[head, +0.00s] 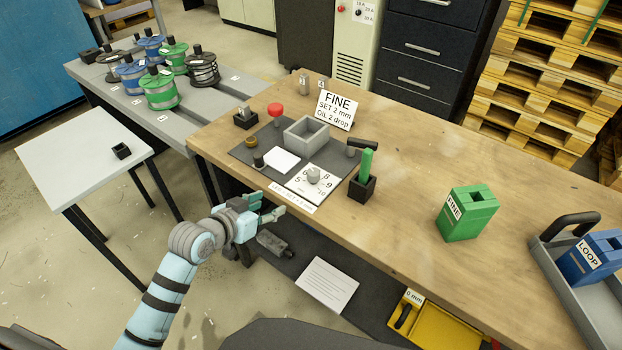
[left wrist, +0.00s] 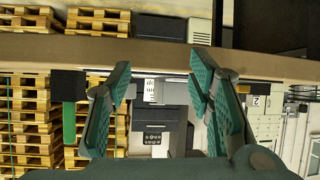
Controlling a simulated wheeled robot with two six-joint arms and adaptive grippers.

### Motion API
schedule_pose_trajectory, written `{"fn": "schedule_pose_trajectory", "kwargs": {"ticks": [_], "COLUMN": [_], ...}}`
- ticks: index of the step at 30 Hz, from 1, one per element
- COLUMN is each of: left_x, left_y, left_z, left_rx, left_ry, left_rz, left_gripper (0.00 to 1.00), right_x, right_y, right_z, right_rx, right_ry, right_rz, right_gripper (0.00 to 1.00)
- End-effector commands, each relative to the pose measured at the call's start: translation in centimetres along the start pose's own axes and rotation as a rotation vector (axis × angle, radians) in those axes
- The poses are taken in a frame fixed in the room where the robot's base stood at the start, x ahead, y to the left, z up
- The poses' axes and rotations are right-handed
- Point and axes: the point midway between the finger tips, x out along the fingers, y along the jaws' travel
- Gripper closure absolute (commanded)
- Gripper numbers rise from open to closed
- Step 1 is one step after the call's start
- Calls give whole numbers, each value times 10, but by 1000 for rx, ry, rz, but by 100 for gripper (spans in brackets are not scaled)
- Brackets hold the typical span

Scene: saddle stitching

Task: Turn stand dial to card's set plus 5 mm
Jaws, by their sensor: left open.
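The stand dial is a grey knob (head: 313,175) on a white number plate (head: 298,184) at the table's front edge; 5, 9 and 10 are readable. Which number the knob points to is too small to tell. The card (head: 335,109) stands behind it and reads FINE, SET 2 mm, OIL 2 drop. My left gripper (head: 267,206) is open and empty, in front of the table edge, left of the dial and apart from it. In the left wrist view its spread fingers (left wrist: 162,82) have nothing between them. My right gripper is out of view.
Around the dial are a grey tray (head: 307,134), a red-topped button (head: 276,110), and a black holder with a green handle (head: 367,165). A green FINE block (head: 468,213) stands to the right. The wooden table (head: 415,165) is clear between them. A lower shelf holds a yellow bin (head: 440,325).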

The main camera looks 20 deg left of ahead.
Motion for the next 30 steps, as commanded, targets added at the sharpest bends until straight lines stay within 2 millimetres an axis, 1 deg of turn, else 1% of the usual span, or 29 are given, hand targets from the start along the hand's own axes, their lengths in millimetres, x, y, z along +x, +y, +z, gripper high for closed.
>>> {"fn": "schedule_pose_trajectory", "kwargs": {"ticks": [1, 3, 5, 6, 8, 10, 15, 18, 21, 25, 30], "left_x": [-13, -30, -35, -33, -24, -8, 42, 68, 86, 100, 103], "left_y": [15, 32, 40, 42, 43, 46, 51, 54, 56, 57, 58], "left_z": [-29, -57, -67, -70, -72, -74, -78, -82, -84, -87, -88], "left_rx": [47, 92, 110, 114, 112, 111, 110, 111, 112, 114, 114], "left_ry": [59, 109, 128, 133, 134, 135, 133, 133, 132, 132, 131], "left_rz": [43, 87, 105, 109, 110, 111, 110, 109, 108, 107, 106], "left_gripper": [53, 53, 53, 53, 53, 53, 53, 53, 53, 53, 53], "right_x": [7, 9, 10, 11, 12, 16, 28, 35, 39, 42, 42], "right_y": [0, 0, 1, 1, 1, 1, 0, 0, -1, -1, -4], "right_z": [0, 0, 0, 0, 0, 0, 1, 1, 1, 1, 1], "right_rx": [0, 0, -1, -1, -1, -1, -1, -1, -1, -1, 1], "right_ry": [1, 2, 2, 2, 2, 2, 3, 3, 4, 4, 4], "right_rz": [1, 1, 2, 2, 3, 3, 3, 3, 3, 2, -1], "right_gripper": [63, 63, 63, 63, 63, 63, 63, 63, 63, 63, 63]}}
